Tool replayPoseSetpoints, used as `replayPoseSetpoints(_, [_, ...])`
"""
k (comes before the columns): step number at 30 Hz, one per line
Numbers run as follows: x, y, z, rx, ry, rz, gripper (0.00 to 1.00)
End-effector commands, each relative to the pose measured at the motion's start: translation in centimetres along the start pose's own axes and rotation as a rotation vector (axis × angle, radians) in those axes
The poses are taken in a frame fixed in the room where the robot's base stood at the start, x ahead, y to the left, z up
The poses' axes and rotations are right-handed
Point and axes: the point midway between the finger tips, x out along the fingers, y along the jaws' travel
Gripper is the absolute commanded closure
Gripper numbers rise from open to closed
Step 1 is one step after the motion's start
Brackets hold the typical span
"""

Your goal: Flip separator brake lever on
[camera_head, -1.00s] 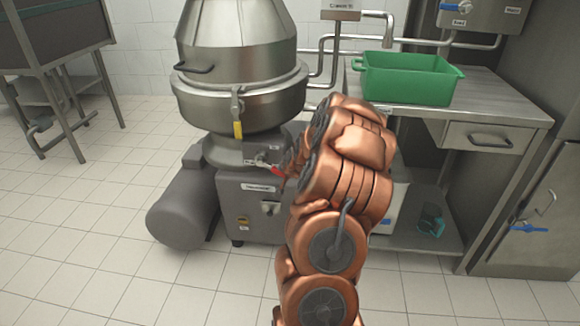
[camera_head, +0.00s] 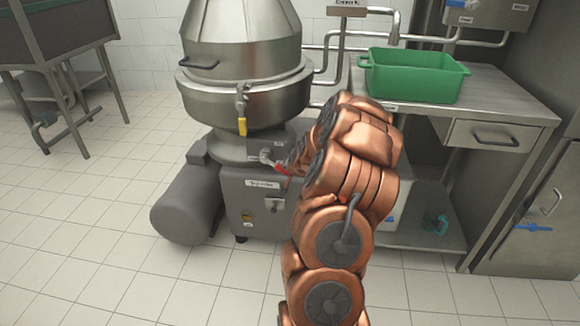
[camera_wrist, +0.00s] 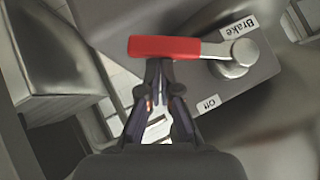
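The separator (camera_head: 245,105) is a steel machine with a cone top on a grey base. Its brake lever has a red handle (camera_wrist: 165,47) and a metal arm running right to a round pivot (camera_wrist: 232,58). A "Brake" label (camera_wrist: 238,27) is above the pivot and an "Off" label (camera_wrist: 208,103) below it. In the wrist view the lever lies nearly level, with its red end to the left. My gripper (camera_wrist: 159,64) has its fingertips together at the handle's lower edge; whether they touch is unclear. In the head view the red handle (camera_head: 275,167) is partly hidden by my arm.
A grey motor (camera_head: 188,205) sits left of the separator base. A yellow-tipped latch (camera_head: 242,126) hangs above the lever. A steel table (camera_head: 500,100) with a green tub (camera_head: 412,76) stands at right. Tiled floor (camera_head: 90,235) is free at front left.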

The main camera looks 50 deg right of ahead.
Motion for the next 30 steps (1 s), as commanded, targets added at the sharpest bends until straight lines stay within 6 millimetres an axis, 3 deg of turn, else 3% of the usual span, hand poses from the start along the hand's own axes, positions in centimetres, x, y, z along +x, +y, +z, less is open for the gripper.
replayPoseSetpoints(5, [0.1,0.1,0.6,0.0,-0.013,0.002,1.0])
replayPoseSetpoints(11, [-0.9,-0.2,-0.6,-0.002,-0.011,-0.001,1.0])
replayPoseSetpoints(16, [-2.6,-0.8,-2.7,-0.007,-0.004,-0.007,1.0])
replayPoseSetpoints(30, [-9.2,0.0,-3.0,-0.003,0.0,-0.004,1.0])
